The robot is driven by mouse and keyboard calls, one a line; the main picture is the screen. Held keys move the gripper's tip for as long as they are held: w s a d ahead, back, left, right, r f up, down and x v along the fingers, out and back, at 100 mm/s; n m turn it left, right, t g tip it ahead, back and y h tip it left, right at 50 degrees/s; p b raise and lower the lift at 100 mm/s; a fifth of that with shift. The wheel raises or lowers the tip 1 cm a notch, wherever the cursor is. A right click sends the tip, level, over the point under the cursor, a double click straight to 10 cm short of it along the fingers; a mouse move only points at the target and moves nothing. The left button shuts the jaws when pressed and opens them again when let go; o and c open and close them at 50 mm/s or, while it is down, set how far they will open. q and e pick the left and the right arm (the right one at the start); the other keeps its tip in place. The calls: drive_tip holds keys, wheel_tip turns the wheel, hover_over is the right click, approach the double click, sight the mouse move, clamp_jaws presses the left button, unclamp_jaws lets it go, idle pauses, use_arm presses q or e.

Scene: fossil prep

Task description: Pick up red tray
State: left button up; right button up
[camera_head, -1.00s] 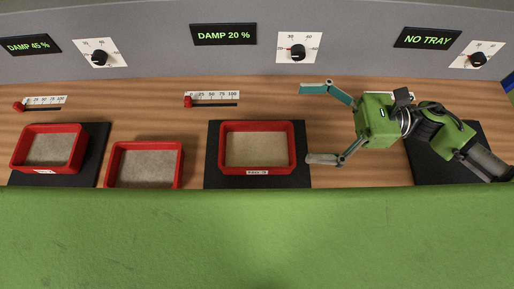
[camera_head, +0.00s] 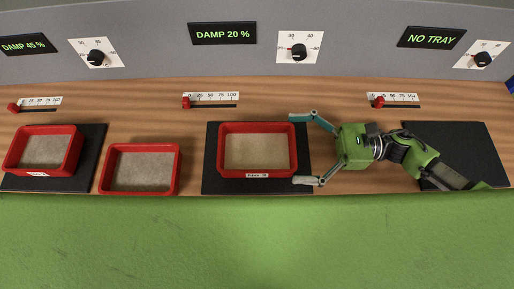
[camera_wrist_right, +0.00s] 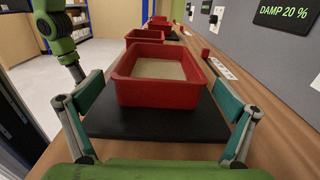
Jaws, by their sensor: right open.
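Several red trays filled with sand-coloured material stand along the wooden counter. The middle red tray (camera_head: 258,172) sits on a black pad under the "DAMP 20 %" display. Its front bears a white label. My right gripper (camera_head: 293,149) is open at this tray's right end, one finger near the back corner and one near the front corner. In the right wrist view, the tray (camera_wrist_right: 160,93) lies ahead between the open fingers (camera_wrist_right: 162,95), with nothing gripped. My left gripper does not show in the head view.
Another red tray (camera_head: 140,189) stands on bare wood, and one (camera_head: 40,172) on a black pad at far left. The right pad (camera_head: 465,150) is empty, under a "NO TRAY" display (camera_head: 431,38). Red-knobbed sliders (camera_head: 210,101) and dials (camera_head: 299,50) line the back.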

sight(267, 152)
drive_tip(key=a+p, duration=0.2)
drive_tip(key=a, duration=0.3)
drive_tip(key=shift+a+r+p, duration=0.1)
drive_tip(key=shift+a+p, duration=0.25)
drive_tip(key=shift+a, duration=0.3)
drive_tip(key=c, duration=1.5)
